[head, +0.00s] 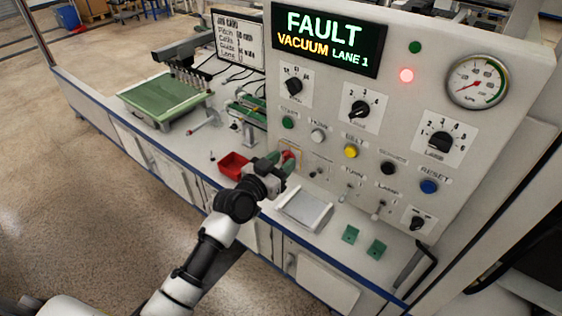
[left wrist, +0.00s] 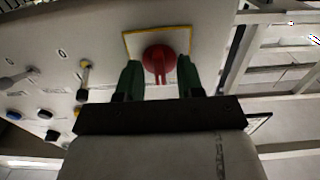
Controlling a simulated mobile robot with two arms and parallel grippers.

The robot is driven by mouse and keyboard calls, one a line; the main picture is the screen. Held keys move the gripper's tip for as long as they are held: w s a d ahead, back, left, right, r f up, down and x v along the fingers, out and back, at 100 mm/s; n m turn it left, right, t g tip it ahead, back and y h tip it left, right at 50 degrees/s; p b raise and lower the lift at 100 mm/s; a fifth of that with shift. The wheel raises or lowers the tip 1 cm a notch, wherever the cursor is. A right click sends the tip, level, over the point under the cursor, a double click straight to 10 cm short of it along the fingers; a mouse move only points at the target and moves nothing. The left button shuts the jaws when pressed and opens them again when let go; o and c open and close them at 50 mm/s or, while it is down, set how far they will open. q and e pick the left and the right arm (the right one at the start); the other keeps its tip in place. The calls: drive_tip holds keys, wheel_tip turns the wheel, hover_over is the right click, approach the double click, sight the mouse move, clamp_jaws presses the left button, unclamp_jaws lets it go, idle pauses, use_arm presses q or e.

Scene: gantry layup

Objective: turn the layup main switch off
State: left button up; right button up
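The main switch is a red rotary knob (left wrist: 158,60) on a pale, yellow-edged plate in the left wrist view. Its ridged handle points down in that picture, toward my gripper. In the head view a bit of the red knob (head: 288,155) shows at the lower left of the panel, mostly hidden by my gripper. My left gripper (head: 280,168) is right at it. In the left wrist view its green fingers (left wrist: 160,80) are open, one on each side of the handle; I cannot tell whether they touch it. My right gripper is not in view.
The panel (head: 320,130) carries several other knobs, buttons and toggles to the right. Its display (head: 328,42) reads FAULT, VACUUM LANE 1, and a red lamp (head: 406,76) is lit. A red bin (head: 234,165) and a grey tray (head: 304,210) stand close to the gripper.

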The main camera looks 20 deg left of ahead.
use_arm(q)
drive_tip(key=shift+c, duration=0.3)
clamp_jaws()
drive_tip(key=shift+n, duration=0.4)
drive_tip(key=n+p, duration=0.1)
drive_tip(key=n, duration=0.1)
drive_tip(key=shift+n, duration=0.4)
drive_tip(key=n, duration=0.5)
drive_tip(key=shift+p, duration=0.4)
drive_tip(key=n, duration=0.5)
drive_tip(key=shift+p, duration=0.4)
drive_tip(key=shift+a+n+p, duration=0.1)
drive_tip(key=shift+n+p, duration=0.25)
drive_tip(key=shift+n, duration=1.85)
